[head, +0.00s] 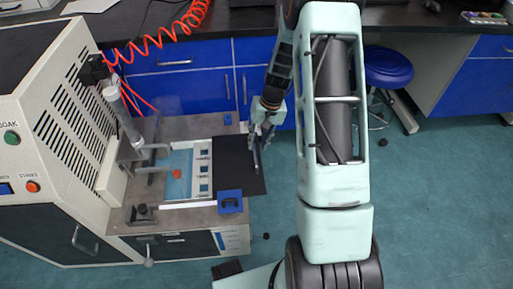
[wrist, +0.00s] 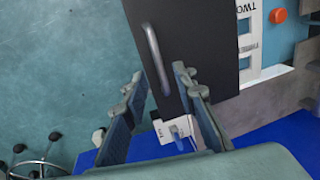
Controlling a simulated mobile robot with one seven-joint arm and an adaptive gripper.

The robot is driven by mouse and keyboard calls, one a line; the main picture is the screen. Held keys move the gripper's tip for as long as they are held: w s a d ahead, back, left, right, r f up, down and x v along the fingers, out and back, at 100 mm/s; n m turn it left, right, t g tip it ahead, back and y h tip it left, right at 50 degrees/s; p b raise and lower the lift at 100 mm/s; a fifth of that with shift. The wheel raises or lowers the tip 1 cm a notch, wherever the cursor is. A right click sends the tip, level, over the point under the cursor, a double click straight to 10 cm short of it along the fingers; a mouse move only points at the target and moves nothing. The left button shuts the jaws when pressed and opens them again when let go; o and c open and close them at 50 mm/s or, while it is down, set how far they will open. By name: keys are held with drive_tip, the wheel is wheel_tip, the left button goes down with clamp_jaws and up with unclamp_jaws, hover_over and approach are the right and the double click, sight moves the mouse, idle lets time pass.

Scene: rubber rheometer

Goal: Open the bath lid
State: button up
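The bath lid (head: 236,170) is a flat dark plate at the right side of the machine's top in the head view. It also shows in the wrist view (wrist: 200,40), with a silver bar handle (wrist: 158,60) on it. My gripper (head: 262,138) is over the lid's right part. In the wrist view my gripper (wrist: 158,77) is open, with one finger on each side of the handle in the picture. I cannot tell whether either finger touches it. A light blue area (head: 180,160) with an orange object lies left of the lid.
A labelled white strip (head: 203,168) lies beside the lid. A red coiled hose (head: 150,45) hangs above. Blue cabinets (head: 180,85) stand behind; a blue stool (head: 388,67) is at right.

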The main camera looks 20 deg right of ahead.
wheel_tip(320, 180, up, 8)
drive_tip(key=d, duration=0.1)
drive_tip(key=shift+s+d, duration=0.2)
drive_tip(key=shift+d, duration=0.05)
